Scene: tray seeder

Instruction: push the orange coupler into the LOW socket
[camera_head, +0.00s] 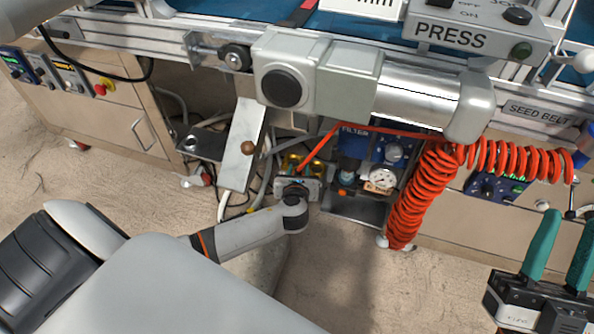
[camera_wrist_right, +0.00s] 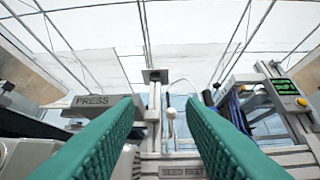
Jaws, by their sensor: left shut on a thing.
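My left gripper (camera_head: 293,190) is low under the machine, at a small grey block (camera_head: 312,187) with yellow fittings (camera_head: 293,163) behind it. An orange hose (camera_head: 325,147) runs down to the gripper from the red-orange coil. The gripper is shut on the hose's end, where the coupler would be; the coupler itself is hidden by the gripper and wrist. I cannot read a LOW label or tell whether the coupler touches a socket. My right gripper (camera_head: 556,250) is at the lower right, its green fingers apart and empty; they also show in the right wrist view (camera_wrist_right: 163,125).
A hanging metal plate (camera_head: 243,145) is close left of my left gripper. The coiled hose (camera_head: 412,205) hangs farther right. The PRESS box (camera_head: 480,35) is above. The floor in front is clear.

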